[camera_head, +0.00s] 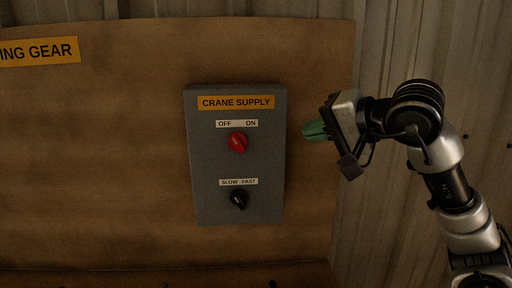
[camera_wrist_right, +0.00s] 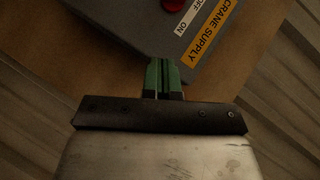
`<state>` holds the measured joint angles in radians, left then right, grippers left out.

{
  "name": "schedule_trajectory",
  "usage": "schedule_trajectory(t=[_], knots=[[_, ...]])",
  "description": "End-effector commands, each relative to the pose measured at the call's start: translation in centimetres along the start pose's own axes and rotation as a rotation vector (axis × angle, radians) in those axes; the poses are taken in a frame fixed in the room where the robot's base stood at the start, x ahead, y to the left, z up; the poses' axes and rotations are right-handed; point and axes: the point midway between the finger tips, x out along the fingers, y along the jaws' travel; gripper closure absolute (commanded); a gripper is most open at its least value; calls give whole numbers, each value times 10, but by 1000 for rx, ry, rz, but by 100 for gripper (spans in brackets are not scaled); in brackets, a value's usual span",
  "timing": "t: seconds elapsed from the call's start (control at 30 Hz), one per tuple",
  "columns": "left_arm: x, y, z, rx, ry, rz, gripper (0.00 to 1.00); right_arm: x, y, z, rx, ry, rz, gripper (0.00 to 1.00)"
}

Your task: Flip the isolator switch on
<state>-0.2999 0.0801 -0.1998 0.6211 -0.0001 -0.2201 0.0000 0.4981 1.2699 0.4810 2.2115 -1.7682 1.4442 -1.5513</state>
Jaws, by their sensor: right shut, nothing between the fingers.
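A grey box (camera_head: 208,160) labelled CRANE SUPPLY is fixed to a brown board. Its red rotary switch (camera_head: 237,142) sits under a white label reading OFF at left and ON at right. The knob appears turned a little to the left, toward OFF. My right gripper (camera_head: 306,131) is just right of the box, at about the red switch's height, its green fingers shut and empty. In the right wrist view the fingers (camera_wrist_right: 163,66) are together near the box edge, and part of the red switch (camera_wrist_right: 172,4) shows at the top. My left gripper is out of view.
A black knob (camera_head: 239,200) under a SLOW/FAST label sits below the red switch on the same box. A yellow GEAR sign (camera_head: 40,51) is at upper left. Corrugated metal wall (camera_head: 400,40) lies behind.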

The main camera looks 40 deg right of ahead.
Motion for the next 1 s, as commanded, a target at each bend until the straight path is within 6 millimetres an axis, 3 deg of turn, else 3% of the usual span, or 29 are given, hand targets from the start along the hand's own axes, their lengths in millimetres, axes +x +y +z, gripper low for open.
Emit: schedule_trajectory(t=[0.27,0.67,0.8,1.0], knots=[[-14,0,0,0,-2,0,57,20,-3,-1,4,-6,2,100],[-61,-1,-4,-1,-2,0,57,103,-5,0,6,-8,-2,100],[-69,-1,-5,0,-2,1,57,117,-3,18,4,-9,-2,100],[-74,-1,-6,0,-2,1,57,128,-1,28,3,-5,-1,100]])
